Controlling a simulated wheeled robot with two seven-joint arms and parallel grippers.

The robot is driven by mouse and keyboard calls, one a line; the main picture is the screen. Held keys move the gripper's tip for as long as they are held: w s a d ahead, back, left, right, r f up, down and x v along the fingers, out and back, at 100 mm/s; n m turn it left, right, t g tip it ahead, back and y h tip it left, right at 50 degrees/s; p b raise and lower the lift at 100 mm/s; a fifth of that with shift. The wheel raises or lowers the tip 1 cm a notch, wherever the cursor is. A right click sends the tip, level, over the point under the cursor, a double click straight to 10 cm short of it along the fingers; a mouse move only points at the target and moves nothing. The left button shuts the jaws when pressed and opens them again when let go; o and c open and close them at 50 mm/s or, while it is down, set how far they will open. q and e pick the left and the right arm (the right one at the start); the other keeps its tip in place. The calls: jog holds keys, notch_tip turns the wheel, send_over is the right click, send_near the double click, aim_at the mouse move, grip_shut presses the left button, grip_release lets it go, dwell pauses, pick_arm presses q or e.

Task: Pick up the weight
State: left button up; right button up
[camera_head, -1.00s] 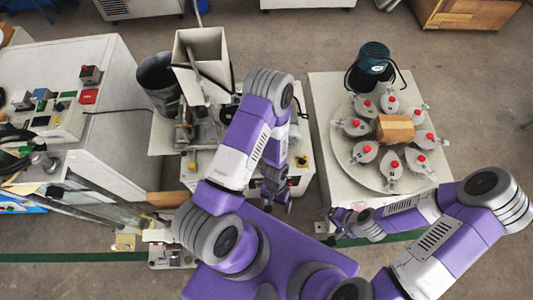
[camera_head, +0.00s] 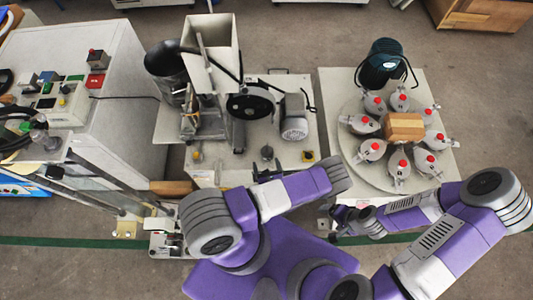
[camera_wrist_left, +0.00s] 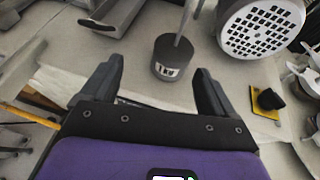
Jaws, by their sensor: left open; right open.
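The weight (camera_head: 267,152) is a small dark grey cylinder with a thin upright rod, standing on the light machine top. In the left wrist view the weight (camera_wrist_left: 172,58) shows a white label and lies ahead of the fingertips, between their lines. My left gripper (camera_head: 267,172) is open and empty at the machine's front edge, just in front of the weight; its jaws (camera_wrist_left: 158,78) are spread wide in the wrist view. My right gripper (camera_head: 345,216) is open, in front of the right table, partly hidden by its own wrist.
A grey motor (camera_head: 294,117) stands right of the weight, and a black wheel (camera_head: 251,105) behind it. A yellow-based knob (camera_head: 308,156) is to the right. A white hopper (camera_head: 211,55) rises at left. The right table holds a round plate (camera_head: 372,178) with several red-topped flasks.

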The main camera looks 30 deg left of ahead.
aim_at(268, 158)
pick_arm(q)
jog(key=shift+w+d+f, duration=0.1)
jog(key=shift+w+f, duration=0.1)
jog(key=shift+w, duration=0.2)
jog(key=b+x, duration=0.1)
jog(key=x, duration=0.1)
jog(key=b+x, duration=0.1)
jog(key=x, duration=0.3)
jog(key=shift+w+d+f+b, duration=0.2)
jog(key=shift+w+d+b, duration=0.1)
jog(key=shift+w+b, duration=0.15)
jog(key=shift+w+a, duration=0.2)
jog(key=shift+w, duration=0.1)
grip_shut()
